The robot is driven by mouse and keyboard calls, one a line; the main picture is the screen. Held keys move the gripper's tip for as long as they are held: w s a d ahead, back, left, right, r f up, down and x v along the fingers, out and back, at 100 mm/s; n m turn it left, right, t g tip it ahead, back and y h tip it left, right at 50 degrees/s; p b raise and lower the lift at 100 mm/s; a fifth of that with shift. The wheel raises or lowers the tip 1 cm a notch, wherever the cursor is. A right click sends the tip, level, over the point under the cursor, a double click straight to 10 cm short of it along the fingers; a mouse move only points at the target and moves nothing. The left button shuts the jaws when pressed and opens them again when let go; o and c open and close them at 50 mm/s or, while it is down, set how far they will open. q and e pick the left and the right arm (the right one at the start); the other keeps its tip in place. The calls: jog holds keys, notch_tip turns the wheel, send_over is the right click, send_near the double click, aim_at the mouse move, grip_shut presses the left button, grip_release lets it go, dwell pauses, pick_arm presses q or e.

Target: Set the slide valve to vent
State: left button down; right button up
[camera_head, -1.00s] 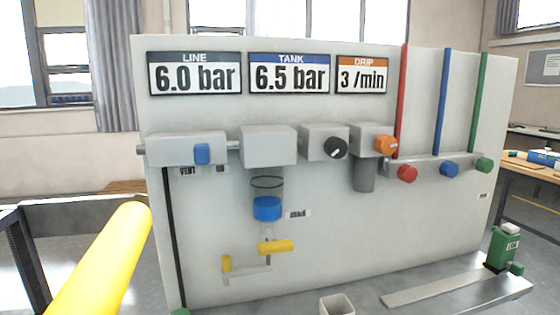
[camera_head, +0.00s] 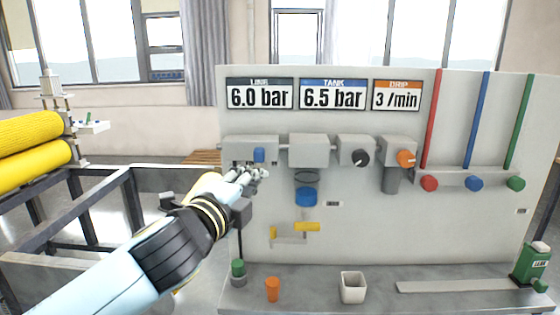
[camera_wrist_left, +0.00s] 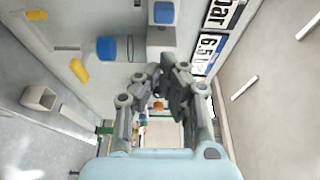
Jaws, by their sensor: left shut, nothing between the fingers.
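The slide valve is a grey block (camera_head: 236,149) at the left of the upright panel, with a blue slider (camera_head: 259,155) right of the block's middle. The slider also shows at the top of the left wrist view (camera_wrist_left: 164,12). The labels under the block are mostly hidden by my left gripper. My left gripper (camera_head: 258,174) is shut and empty just below the slider; whether it touches is unclear. In the left wrist view its fingers (camera_wrist_left: 158,88) point along the panel, below the slider in the picture. My right gripper is not in view.
The panel carries a filter with a blue bowl (camera_head: 306,196), a black knob (camera_head: 360,158), an orange knob (camera_head: 406,158) and a yellow lever (camera_head: 307,227). An orange cup (camera_head: 272,289) and a white cup (camera_head: 353,287) stand on the bench below. Yellow rollers (camera_head: 30,150) are at left.

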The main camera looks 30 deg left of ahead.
aim_at(259, 155)
pick_arm(q)
jog(key=p+x, duration=0.2)
jog(key=x, duration=0.8)
jog(key=shift+p, duration=0.4)
